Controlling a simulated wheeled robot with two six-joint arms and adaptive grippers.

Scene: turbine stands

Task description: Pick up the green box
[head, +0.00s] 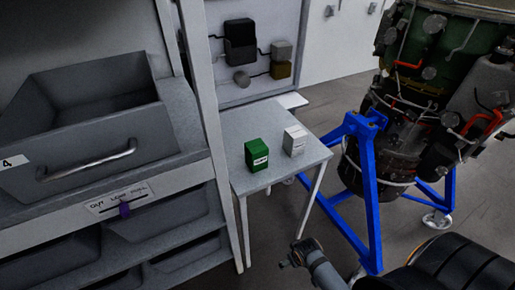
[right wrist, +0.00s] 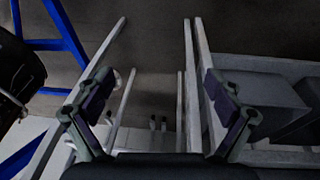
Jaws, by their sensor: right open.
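Part of my right arm shows at the bottom of the head view, in front of and below the table, apart from the green box. My left gripper is not in view.
A grey shelf with bins (head: 75,120) stands left of the table, its white post (head: 203,110) close by. A blue turbine stand (head: 368,200) holding an engine (head: 420,95) is on the right. A panel (head: 252,55) with mounted parts stands behind. The tabletop's front is clear.

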